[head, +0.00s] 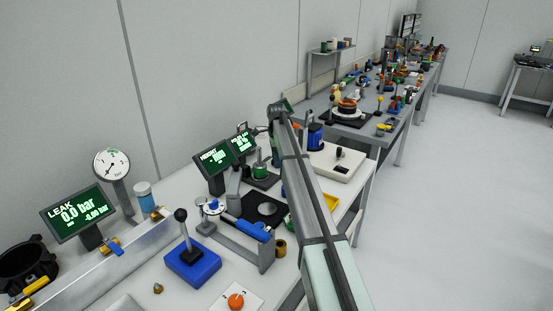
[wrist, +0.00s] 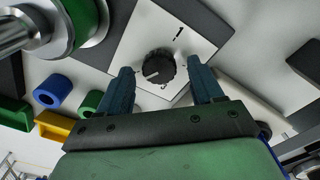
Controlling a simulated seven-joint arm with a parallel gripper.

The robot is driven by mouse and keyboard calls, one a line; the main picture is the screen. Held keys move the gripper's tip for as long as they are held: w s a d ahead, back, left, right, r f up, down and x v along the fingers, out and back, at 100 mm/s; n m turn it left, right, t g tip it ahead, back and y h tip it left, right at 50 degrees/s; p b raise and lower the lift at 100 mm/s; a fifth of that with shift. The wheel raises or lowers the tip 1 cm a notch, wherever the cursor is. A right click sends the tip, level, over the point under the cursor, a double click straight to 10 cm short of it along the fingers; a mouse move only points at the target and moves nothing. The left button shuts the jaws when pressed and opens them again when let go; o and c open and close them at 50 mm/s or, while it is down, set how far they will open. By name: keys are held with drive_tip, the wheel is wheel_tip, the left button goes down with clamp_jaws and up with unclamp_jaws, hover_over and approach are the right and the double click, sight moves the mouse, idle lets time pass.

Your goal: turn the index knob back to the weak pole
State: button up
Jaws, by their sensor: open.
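In the wrist view a black round knob (wrist: 159,67) with a white pointer line sits on a white square plate (wrist: 185,32) with dark printed marks, one reading like "-1". The pointer lies toward the left in this view. My gripper (wrist: 162,70) is open, with its two dark blue fingers on either side of the knob in the picture. A gap shows between each finger and the knob, and nothing is held. I cannot tell how far the fingertips are above the plate. In the head view my arm crosses the bench, and I cannot make out this knob or the gripper fingers.
In the wrist view a silver cylinder with a green ring (wrist: 86,14) stands upper left. In the head view a blue lever box (head: 193,262) and an orange knob (head: 236,301) are at the front.

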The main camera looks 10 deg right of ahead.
drive_tip(key=c, duration=1.1)
drive_tip(key=shift+o, duration=0.2)
drive_tip(key=shift+n, duration=0.3)
drive_tip(key=n, duration=0.6)
drive_tip(key=shift+w, duration=0.1)
drive_tip(key=n, duration=0.7)
drive_tip(key=shift+w+a, duration=0.1)
